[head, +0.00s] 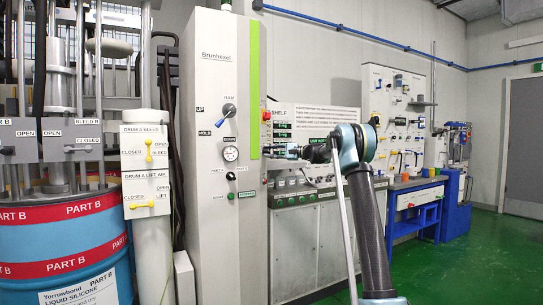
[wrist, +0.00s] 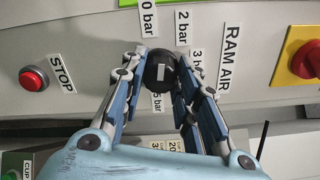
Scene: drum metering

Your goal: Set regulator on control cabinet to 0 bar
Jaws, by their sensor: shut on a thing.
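The regulator is a round black knob (wrist: 161,72) with a short white mark, in the middle of the wrist view. Labels around it read 0 bar (wrist: 149,18), 2 bar (wrist: 183,27) and a partly hidden 3 bar (wrist: 197,62); another below is mostly covered. The mark runs roughly up and down in the picture; which end points is unclear. My gripper (wrist: 162,78) is shut on the knob, one finger on each side. In the head view my gripper (head: 297,152) reaches the side of the tall grey control cabinet (head: 208,100), and the knob cannot be made out.
In the wrist view a red STOP button (wrist: 33,78) is left of the knob, and a red-yellow switch (wrist: 306,60) is right, past the RAM AIR label (wrist: 229,58). In the head view drums (head: 62,245) stand left; green floor (head: 475,270) is clear at right.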

